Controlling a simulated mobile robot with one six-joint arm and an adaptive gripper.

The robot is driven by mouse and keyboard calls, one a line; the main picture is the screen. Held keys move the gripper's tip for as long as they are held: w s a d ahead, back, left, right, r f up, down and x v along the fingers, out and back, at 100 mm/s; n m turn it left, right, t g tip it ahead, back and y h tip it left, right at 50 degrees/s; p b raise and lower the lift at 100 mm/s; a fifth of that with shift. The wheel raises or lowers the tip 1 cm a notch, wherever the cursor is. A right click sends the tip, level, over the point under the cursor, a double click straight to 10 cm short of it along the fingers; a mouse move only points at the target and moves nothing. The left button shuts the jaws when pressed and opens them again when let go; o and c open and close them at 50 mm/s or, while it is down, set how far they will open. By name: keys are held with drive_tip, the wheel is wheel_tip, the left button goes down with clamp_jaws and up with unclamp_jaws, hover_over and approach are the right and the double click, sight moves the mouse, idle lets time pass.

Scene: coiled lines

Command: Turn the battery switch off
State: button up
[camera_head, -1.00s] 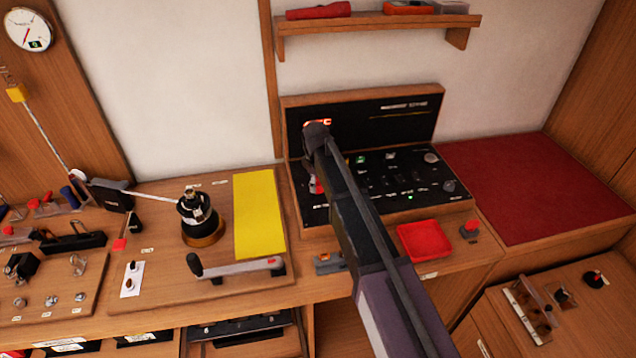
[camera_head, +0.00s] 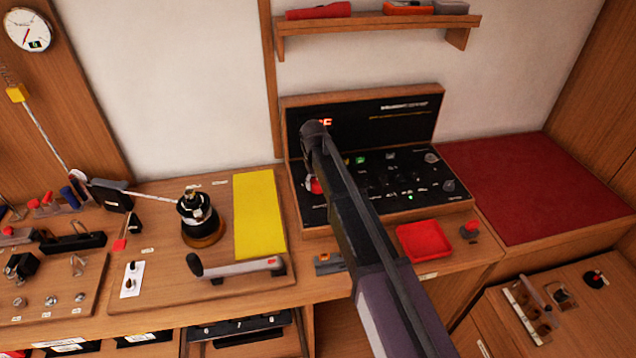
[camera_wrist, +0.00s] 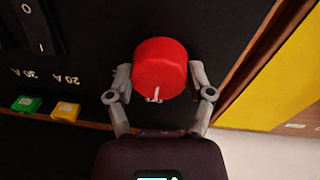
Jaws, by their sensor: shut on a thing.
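The battery switch is a round red knob (camera_wrist: 160,62) on a black panel, in the middle of the wrist view. A small white mark shows on its edge nearest my gripper. In the head view only part of the red knob (camera_head: 313,186) shows at the panel's left side, beside my arm. My gripper (camera_wrist: 160,80) has one finger on each side of the knob and is shut on it. In the head view my arm hides the fingers.
The black panel (camera_head: 345,195) carries several small switches and a lit green light. In the wrist view a rocker switch (camera_wrist: 38,25), a green fuse (camera_wrist: 27,104) and a yellow fuse (camera_wrist: 66,111) lie to the left. A red tray (camera_head: 424,240) stands right of my arm.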

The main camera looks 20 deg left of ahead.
idle(0.3)
drive_tip(key=o, duration=1.1)
drive_tip(key=shift+n, duration=0.3)
